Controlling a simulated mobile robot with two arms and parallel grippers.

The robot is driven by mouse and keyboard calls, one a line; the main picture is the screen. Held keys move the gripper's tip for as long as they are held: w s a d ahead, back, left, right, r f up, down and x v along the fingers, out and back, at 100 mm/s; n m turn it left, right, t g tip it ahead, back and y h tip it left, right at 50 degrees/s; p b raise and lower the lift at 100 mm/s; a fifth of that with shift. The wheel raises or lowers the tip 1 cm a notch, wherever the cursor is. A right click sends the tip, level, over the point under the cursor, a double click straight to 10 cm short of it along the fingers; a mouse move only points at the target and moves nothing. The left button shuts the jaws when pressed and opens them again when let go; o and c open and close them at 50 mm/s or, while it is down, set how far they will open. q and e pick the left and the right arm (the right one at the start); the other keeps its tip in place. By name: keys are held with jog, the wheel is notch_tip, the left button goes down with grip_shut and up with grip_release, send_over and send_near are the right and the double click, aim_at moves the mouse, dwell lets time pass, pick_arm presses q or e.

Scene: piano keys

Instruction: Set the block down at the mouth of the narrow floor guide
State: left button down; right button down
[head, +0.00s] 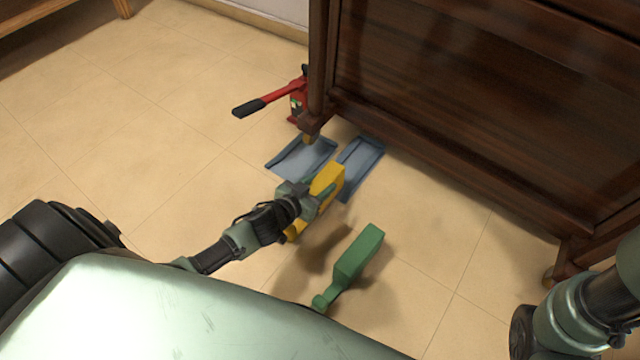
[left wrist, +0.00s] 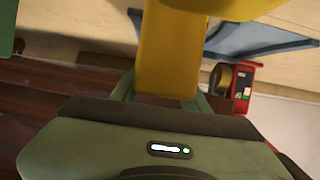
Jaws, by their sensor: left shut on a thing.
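My left gripper (head: 316,196) is shut on a long yellow block (head: 328,179), which also fills the top middle of the left wrist view (left wrist: 168,50). The block seems to be above the floor, though its exact height is unclear. Two blue-grey floor guides lie by the piano leg: a wider one (head: 303,160) on the left and a narrower one (head: 362,161) on the right. The block's far end is at the near end of the guides in the head view and covers part of the gap between them. My right gripper is out of view; only its arm shows.
A green block (head: 359,254) with a knobbed narrow end lies to the right of my left gripper. A red jack (head: 298,98) with a black-tipped handle stands by the leg of the dark wooden piano (head: 450,90). Tiled floor is clear at left.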

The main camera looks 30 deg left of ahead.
pick_arm(q)
jog(key=shift+f+b, duration=0.3)
jog(key=shift+f, duration=0.1)
jog(key=c, duration=0.6)
grip_release()
jog(key=shift+c, duration=0.2)
jog(key=o, duration=0.6)
jog(key=shift+f, duration=0.15)
jog(key=shift+c, duration=0.2)
